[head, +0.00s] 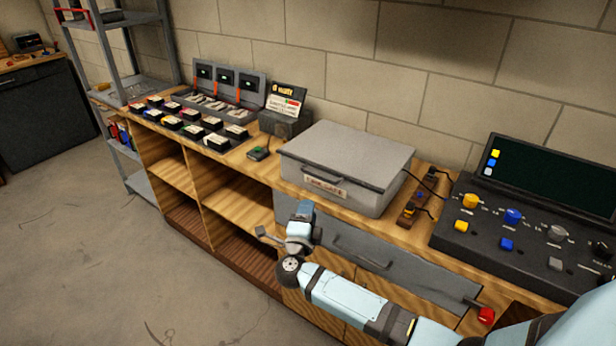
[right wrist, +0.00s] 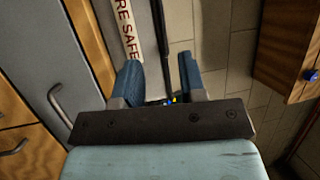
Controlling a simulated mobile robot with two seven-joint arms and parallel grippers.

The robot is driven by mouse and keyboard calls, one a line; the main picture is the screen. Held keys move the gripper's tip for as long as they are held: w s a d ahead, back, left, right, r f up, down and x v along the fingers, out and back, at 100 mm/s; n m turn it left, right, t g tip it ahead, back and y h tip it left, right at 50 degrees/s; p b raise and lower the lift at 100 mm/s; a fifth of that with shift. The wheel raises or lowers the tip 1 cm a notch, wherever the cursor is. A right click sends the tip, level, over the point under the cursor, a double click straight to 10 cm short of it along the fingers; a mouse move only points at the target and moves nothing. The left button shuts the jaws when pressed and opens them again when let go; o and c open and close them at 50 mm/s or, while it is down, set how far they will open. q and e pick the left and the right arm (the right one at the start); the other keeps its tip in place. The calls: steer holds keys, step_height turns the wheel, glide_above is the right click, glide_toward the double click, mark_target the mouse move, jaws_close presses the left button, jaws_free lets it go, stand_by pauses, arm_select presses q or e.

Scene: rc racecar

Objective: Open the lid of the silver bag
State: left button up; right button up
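The silver bag (head: 345,150) is a flat grey case with a handle and a label on its front. It sits on the wooden bench top, and its lid (head: 350,145) is closed. My right gripper (head: 304,211) is in front of and below the case's front edge, apart from it. In the right wrist view the two blue fingers (right wrist: 158,85) are spread with nothing between them. The case's "SAFE" label (right wrist: 129,28) shows beyond them. My left gripper is not in view.
A grey drawer (head: 415,271) with a bar handle lies below the case. A power strip (head: 415,205) and a control console (head: 530,225) stand to its right. A small box with a sign (head: 285,115) and several battery packs (head: 190,120) stand to its left.

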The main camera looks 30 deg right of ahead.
mark_target(318, 176)
steer(key=p+x, duration=0.1)
steer(key=x, duration=1.2)
jaws_close()
